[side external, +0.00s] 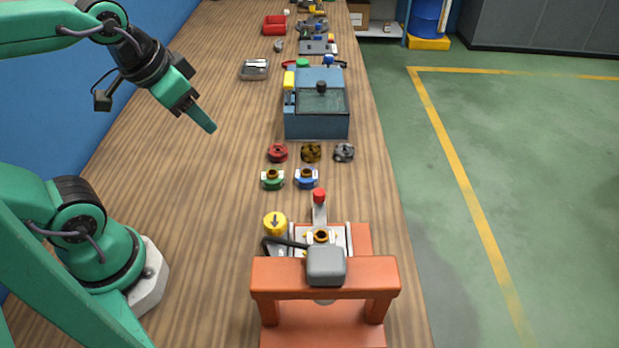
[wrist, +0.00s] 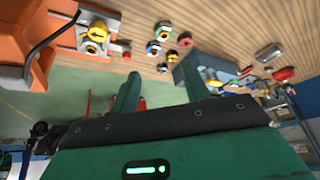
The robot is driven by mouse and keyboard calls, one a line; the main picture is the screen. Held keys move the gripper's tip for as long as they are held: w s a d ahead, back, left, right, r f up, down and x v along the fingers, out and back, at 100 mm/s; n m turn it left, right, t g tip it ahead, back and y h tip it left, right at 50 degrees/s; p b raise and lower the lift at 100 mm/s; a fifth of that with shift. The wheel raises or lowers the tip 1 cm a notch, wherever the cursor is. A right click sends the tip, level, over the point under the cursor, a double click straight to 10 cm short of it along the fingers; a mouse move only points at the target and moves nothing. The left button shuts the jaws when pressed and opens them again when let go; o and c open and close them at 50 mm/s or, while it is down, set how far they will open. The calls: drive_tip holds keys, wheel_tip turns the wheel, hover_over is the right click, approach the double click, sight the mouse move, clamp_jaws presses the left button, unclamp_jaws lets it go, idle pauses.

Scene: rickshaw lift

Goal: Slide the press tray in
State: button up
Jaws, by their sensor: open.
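The orange press (side external: 273,275) stands at the near end of the bench, with a grey head (side external: 326,264) over its frame. The light grey press tray (side external: 338,240) sticks out of its far side. A grey handle with a red knob (side external: 319,195) points away from the press. A brass-topped part (side external: 321,235) sits on the tray. The tray also shows at upper left in the wrist view (wrist: 84,41), beside the orange frame. My gripper (side external: 205,121) is open and empty, raised above the bench, left of and beyond the tray. Its two fingers (wrist: 157,72) are apart in the wrist view.
A yellow arrow button (side external: 275,222) stands left of the tray. Green (side external: 272,181) and blue (side external: 307,180) flanged parts lie beyond the knob, then red, brass and grey round parts. A blue machine (side external: 317,120) stands farther back.

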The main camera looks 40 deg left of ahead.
drive_tip(key=w+d+f+m+g, duration=0.3)
drive_tip(key=w+d+m, duration=0.2)
drive_tip(key=w+m, duration=0.35)
drive_tip(key=m+g, duration=0.2)
drive_tip(key=m, duration=0.6)
approach(320, 192)
drive_tip(key=shift+s+a+f+n, duration=0.15)
drive_tip(key=shift+a+n, duration=0.1)
drive_tip(key=shift+a, duration=0.2)
drive_tip(key=shift+d+f+m, duration=0.4)
drive_tip(key=shift+f, duration=0.1)
drive_tip(key=shift+f, duration=3.85)
clamp_jaws()
